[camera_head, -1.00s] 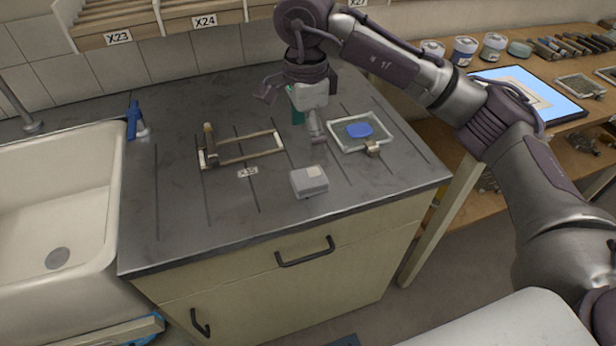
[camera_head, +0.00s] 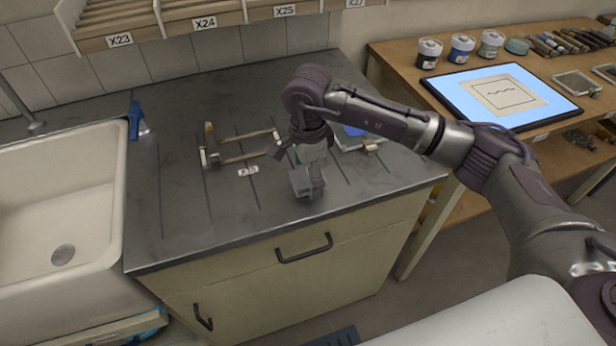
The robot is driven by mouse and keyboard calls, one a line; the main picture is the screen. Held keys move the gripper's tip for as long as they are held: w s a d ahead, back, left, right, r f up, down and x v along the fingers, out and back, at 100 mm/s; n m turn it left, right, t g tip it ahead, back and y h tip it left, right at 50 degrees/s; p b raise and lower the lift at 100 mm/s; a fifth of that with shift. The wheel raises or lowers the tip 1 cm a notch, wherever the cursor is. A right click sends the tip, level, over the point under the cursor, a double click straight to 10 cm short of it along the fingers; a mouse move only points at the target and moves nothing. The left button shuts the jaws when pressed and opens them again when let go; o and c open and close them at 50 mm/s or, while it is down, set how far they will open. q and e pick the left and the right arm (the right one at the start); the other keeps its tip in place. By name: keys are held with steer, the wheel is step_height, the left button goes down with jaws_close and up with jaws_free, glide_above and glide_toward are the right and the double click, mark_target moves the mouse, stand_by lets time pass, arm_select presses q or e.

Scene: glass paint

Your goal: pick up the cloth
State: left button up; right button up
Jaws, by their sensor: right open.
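No thing in the camera_head view clearly reads as a loose cloth. A blue piece (camera_head: 354,131) lies in a pale-rimmed frame (camera_head: 346,144) behind my right arm, mostly hidden. My left gripper is not in view.
A wooden holder (camera_head: 248,157) with an upright post stands left of my right gripper. The sink (camera_head: 60,200) and a blue-handled item (camera_head: 135,120) are further left. A lit screen (camera_head: 450,98) and several jars stand on the wooden bench at right. The front left worktop is clear.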

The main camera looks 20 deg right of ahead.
mark_target(308, 176)
steer(key=c, duration=1.2)
steer(key=shift+r, duration=0.1)
steer(key=shift+c, duration=0.2)
steer(key=shift+r, duration=0.45)
step_height(308, 176, up, 3)
steer(key=shift+w+f+b, duration=0.1)
steer(key=shift+f+b, duration=0.05)
steer(key=shift+b, duration=0.5)
steer(key=s+d+r+b, duration=0.2)
steer(key=s+d+r, duration=0.5)
steer(key=s+d, duration=0.1)
steer(key=shift+s+r, duration=0.15)
steer(key=shift+s, duration=0.15)
steer(key=shift+d, duration=0.1)
